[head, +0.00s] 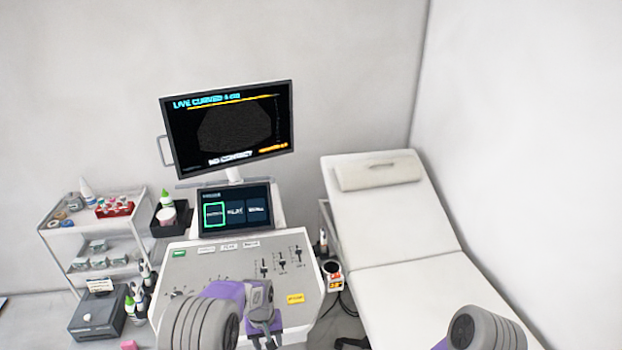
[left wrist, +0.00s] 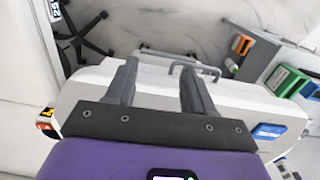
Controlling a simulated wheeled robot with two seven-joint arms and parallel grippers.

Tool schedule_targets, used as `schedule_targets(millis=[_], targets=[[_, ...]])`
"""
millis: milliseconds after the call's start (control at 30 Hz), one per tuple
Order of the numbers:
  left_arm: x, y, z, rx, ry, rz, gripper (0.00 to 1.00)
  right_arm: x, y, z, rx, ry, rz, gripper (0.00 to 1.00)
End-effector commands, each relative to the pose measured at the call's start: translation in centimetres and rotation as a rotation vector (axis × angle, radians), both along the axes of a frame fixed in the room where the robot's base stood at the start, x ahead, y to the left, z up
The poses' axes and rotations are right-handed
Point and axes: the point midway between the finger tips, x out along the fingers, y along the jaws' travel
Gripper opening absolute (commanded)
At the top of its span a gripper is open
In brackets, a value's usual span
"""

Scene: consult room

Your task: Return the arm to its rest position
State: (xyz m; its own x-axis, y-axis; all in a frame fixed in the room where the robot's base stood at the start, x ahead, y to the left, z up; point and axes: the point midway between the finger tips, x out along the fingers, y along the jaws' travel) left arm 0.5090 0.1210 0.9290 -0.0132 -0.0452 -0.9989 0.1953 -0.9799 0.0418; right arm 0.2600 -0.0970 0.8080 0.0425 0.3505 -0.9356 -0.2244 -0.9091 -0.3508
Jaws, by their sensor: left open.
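My left arm reaches in from the bottom of the head view, over the front of the ultrasound machine's control panel (head: 210,262). My left gripper (head: 264,341) points down near the panel's front edge and is partly cut off by the frame. In the left wrist view the left gripper (left wrist: 158,82) has its two dark fingers spread wide, with nothing held between them. The white machine body (left wrist: 150,100) lies beyond the fingers. Of my right arm, only a grey and purple link shows at the bottom right of the head view; its gripper is out of frame.
A monitor (head: 232,128) reading "NO CONTACT" and a small touchscreen (head: 235,212) stand behind the panel. A white exam bed (head: 395,235) is on the right, a supply cart (head: 95,222) on the left. A grey handle (left wrist: 195,68) sticks out near the fingers.

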Motion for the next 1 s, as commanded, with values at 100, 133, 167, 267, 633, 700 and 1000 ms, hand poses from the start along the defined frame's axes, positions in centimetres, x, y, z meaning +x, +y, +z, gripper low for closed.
schedule_targets(millis=[100,133,167,267,633,700,1000], targets=[[-2.4,0.7,-4.0,-0.03,0.016,0.004,0.53,0.1,0.0,-0.7,0.0,-0.001,0.001,0.53],[-3.1,0.8,-4.9,-0.039,0.018,0.003,0.53,0.1,0.0,-0.9,0.0,-0.001,0.001,0.53],[-3.8,0.9,-5.8,-0.049,0.019,0.004,0.53,0.1,0.0,-1.0,0.0,-0.001,0.001,0.53],[-6.7,1.1,-9.2,-0.084,0.024,0.005,0.53,0.0,0.0,-1.6,0.0,0.0,0.0,0.53],[-21.9,-1.4,-17.3,-0.272,-0.015,0.031,0.53,0.0,0.0,-4.5,0.0,0.0,0.0,0.53],[-23.4,-1.9,-17.3,-0.292,-0.028,0.036,0.53,0.0,0.0,-4.7,0.0,0.0,0.0,0.53],[-25.0,-2.4,-16.9,-0.314,-0.051,0.04,0.53,0.0,0.0,-4.8,0.0,0.0,0.0,0.53]])
